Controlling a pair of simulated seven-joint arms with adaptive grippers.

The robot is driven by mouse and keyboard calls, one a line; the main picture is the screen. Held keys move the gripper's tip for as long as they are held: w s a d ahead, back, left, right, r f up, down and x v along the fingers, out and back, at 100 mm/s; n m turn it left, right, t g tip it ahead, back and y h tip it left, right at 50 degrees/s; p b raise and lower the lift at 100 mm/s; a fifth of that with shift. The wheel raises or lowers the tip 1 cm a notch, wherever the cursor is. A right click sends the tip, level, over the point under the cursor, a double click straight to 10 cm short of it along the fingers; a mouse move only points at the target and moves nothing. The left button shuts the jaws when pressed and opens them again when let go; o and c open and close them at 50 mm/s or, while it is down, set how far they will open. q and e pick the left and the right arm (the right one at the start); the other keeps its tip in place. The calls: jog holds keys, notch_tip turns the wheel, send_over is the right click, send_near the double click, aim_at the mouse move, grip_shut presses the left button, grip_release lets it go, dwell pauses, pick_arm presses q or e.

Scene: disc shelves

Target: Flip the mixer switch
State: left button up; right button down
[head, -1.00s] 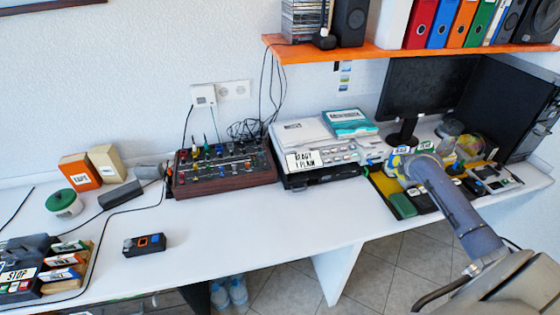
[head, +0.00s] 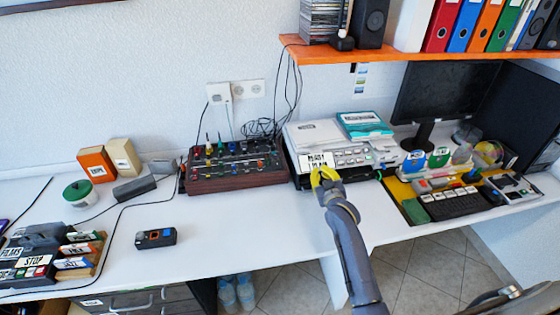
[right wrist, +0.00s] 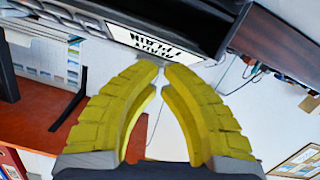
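The mixer (head: 236,182) is a dark box with wooden sides and rows of coloured knobs and small levers, on the desk left of the middle in the head view. I cannot make out which lever is its switch. My right gripper (head: 325,177), with yellow fingers, is right of the mixer, in front of the white device with the "READY / PLAIN" label, and apart from the mixer. In the right wrist view its fingertips (right wrist: 161,70) almost meet, with nothing between them. My left gripper is out of view.
The white labelled device (head: 310,132) stands right of the mixer. An orange shelf (head: 420,52) hangs above.

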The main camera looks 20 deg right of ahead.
jog(key=w+a+r+m, duration=0.1)
jog(key=w+a, duration=0.1)
jog(key=a, duration=0.4)
jog(key=w+a+r+m, duration=0.1)
jog(key=w+a, duration=0.1)
jog(key=a, duration=0.5)
jog(key=shift+a+r+y, duration=0.2)
jog(key=shift+r+y, duration=0.1)
jog(key=shift+w, duration=0.1)
send_over(278, 166)
jog(key=shift+s+a+f, duration=0.15)
jog(key=shift+s+f, duration=0.3)
jog(key=f, duration=0.2)
jog(key=shift+w+f, duration=0.3)
jog(key=shift+w, duration=0.1)
jog(key=shift+w+f, duration=0.1)
jog(key=shift+f, duration=0.65)
